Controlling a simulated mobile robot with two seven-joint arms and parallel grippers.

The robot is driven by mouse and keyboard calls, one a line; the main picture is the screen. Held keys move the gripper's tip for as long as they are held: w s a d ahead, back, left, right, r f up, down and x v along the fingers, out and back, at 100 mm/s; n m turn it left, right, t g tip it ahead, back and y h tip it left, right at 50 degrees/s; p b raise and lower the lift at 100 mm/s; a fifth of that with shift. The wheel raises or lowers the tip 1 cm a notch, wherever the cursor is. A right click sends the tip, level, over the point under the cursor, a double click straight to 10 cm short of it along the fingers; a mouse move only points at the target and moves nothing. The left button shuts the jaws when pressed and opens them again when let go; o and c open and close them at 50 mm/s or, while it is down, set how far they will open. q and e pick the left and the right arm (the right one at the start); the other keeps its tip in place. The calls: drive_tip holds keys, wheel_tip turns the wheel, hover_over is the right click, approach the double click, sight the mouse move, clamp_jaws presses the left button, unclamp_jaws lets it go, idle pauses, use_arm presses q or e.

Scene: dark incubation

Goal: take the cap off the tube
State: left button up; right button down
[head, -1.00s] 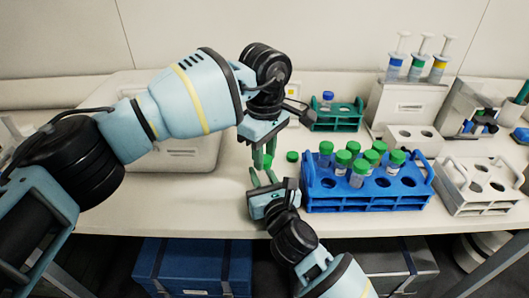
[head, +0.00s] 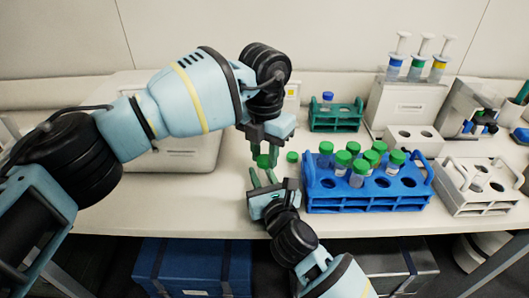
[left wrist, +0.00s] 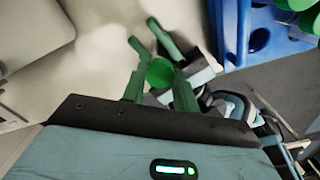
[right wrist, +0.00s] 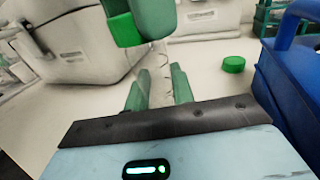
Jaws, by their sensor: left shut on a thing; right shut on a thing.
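My left gripper (head: 264,157) points down and is shut on a green cap (left wrist: 160,73), seen end-on between its fingers in the left wrist view. My right gripper (head: 262,179) comes from below, its fingers pointing up just under the cap. It is shut on the tube, which is clear and barely visible between the fingers in the right wrist view (right wrist: 160,84). In that view the cap (right wrist: 125,31) sits above the right fingertips. I cannot tell whether cap and tube still touch.
A blue rack (head: 365,199) with several green-capped tubes stands close on the right. A loose green cap (head: 292,157) lies on the bench left of it. A green rack (head: 336,124) is behind, a white rack (head: 478,205) at the far right. The bench at the front left is clear.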

sight(265, 158)
use_arm(q)
drive_tip(key=n, duration=0.6)
drive_tip(key=shift+n, duration=0.3)
drive_tip(key=n, duration=0.7)
drive_tip(key=shift+r, duration=0.3)
drive_tip(key=shift+r, duration=0.75)
drive_tip(key=shift+r, duration=0.15)
drive_tip(key=shift+r, duration=2)
